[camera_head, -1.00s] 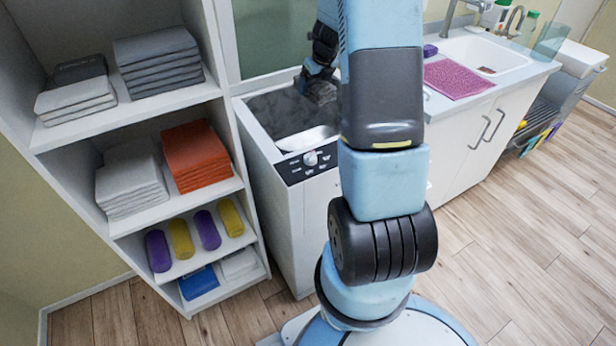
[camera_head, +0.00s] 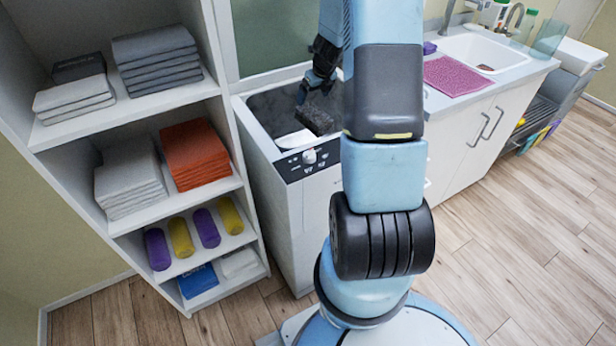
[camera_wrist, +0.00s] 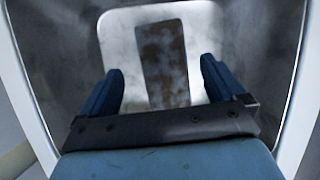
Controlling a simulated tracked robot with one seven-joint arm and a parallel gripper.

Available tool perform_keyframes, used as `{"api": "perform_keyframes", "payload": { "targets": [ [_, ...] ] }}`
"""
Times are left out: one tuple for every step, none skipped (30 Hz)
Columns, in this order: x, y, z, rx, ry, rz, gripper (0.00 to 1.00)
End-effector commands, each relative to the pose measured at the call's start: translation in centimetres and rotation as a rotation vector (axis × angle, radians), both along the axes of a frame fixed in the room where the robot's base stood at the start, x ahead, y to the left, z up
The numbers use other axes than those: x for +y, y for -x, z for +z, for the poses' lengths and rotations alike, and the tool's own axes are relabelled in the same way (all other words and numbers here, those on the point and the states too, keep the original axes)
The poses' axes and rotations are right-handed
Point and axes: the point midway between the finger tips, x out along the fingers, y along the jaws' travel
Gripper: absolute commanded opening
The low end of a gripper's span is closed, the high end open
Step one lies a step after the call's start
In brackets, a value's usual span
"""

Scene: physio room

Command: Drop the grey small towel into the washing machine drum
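The grey small towel (camera_head: 315,118) is a dark, folded rectangular piece inside the open top of the washing machine (camera_head: 284,233). In the wrist view the towel (camera_wrist: 163,62) shows as a mottled dark strip over a pale, rounded panel (camera_wrist: 118,40) within the drum space. My gripper (camera_head: 314,93) is above the towel, over the opening. In the wrist view my gripper (camera_wrist: 160,88) has its two blue fingers wide apart, with clear gaps to both sides of the towel. The towel looks free of the fingers. I cannot tell whether it rests on the panel or is falling.
A shelf unit (camera_head: 134,102) with folded towels and rolls stands close on the left of the machine. A counter with a sink (camera_head: 482,50) and a pink mat (camera_head: 457,76) is on the right. The wooden floor (camera_head: 530,230) at right is open.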

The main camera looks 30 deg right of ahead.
Motion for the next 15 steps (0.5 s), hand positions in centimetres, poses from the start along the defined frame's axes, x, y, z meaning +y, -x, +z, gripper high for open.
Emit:
{"api": "perform_keyframes", "payload": {
  "targets": [
    [0.0, 0.0, 0.0, 0.0, 0.0, 0.0, 1.0],
    [0.0, 0.0, 0.0, 0.0, 0.0, 0.0, 1.0],
    [0.0, 0.0, 0.0, 0.0, 0.0, 0.0, 1.0],
    [0.0, 0.0, 0.0, 0.0, 0.0, 0.0, 1.0],
    [0.0, 0.0, 0.0, 0.0, 0.0, 0.0, 1.0],
    [0.0, 0.0, 0.0, 0.0, 0.0, 0.0, 1.0],
    [0.0, 0.0, 0.0, 0.0, 0.0, 0.0, 1.0],
    [0.0, 0.0, 0.1, 0.0, 0.0, 0.0, 1.0],
    [0.0, 0.1, 0.2, 0.0, 0.0, 0.001, 1.0],
    [0.0, 0.1, 0.3, 0.0, 0.0, 0.001, 1.0],
    [0.0, 0.2, 0.5, -0.001, 0.001, 0.001, 1.0],
    [0.0, 0.3, 0.8, -0.001, 0.001, 0.001, 1.0],
    [0.0, 0.4, 1.1, -0.001, 0.002, 0.001, 1.0],
    [0.0, 0.5, 1.4, -0.001, 0.003, 0.002, 1.0],
    [0.0, 0.7, 2.0, -0.002, 0.002, 0.003, 1.0]
  ]
}}
